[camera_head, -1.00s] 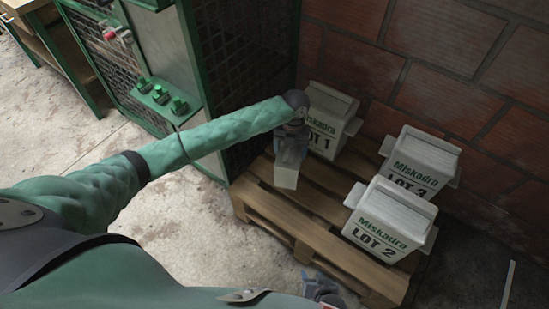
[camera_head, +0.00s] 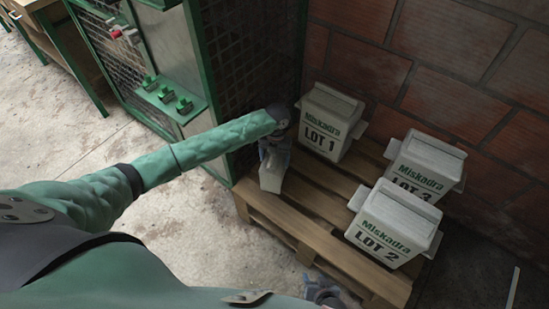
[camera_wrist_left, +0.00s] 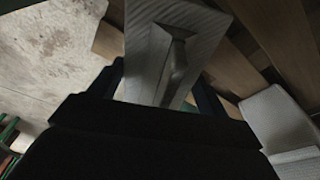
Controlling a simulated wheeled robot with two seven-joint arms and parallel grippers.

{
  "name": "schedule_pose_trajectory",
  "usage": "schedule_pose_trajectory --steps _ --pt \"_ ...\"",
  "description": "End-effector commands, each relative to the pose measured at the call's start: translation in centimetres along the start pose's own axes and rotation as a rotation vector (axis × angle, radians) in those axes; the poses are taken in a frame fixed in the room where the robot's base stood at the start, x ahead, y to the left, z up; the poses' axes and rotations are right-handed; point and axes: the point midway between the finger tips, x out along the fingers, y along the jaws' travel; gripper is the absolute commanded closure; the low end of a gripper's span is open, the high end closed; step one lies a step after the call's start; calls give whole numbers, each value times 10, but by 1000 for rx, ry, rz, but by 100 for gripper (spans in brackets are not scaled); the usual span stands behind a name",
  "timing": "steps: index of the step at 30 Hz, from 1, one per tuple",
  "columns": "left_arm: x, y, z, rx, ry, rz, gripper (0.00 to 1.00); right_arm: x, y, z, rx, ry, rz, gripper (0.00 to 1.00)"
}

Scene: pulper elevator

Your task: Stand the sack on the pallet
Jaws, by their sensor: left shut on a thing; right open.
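My left gripper (camera_head: 274,146) is shut on a pale grey-white sack (camera_head: 272,179) at the left end of the wooden pallet (camera_head: 287,228). The sack appears roughly upright; whether its base touches the boards I cannot tell. In the left wrist view the held sack (camera_wrist_left: 150,50) shows a raised fold between the dark fingers (camera_wrist_left: 160,95). My right gripper (camera_head: 322,291) is at the bottom edge, in front of the pallet, open and mostly cut off.
Sacks marked LOT 1 (camera_head: 328,125), LOT 3 (camera_head: 422,167) and LOT 2 (camera_head: 392,224) stand on the pallet. A brick wall (camera_head: 450,60) rises behind. A green mesh cage with a button panel (camera_head: 172,97) stands left. Bare boards lie between the held sack and LOT 2.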

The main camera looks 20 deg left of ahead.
Motion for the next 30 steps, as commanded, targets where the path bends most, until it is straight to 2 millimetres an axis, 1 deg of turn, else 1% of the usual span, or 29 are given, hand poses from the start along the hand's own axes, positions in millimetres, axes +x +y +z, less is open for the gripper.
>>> schedule_pose_trajectory --steps 2,12,13,15,16,26,30 --pt "3 0 1 -1 -1 -1 94 0 0 0 0 -1 1 53" --pt "5 0 2 -1 -2 -1 94 0 1 0 -1 -1 1 53" --pt "6 0 1 -1 -1 0 19 0 1 0 -1 -1 1 53" --pt "6 0 1 -1 -1 0 6 0 1 0 -1 0 1 53" --pt "6 0 1 -1 -1 0 1 0 1 0 -1 0 1 53" --pt "4 0 1 -1 -1 0 1 1 2 -1 -2 2 1 53" --pt "-10 0 2 0 -3 1 1 0 1 -2 -2 2 1 53"
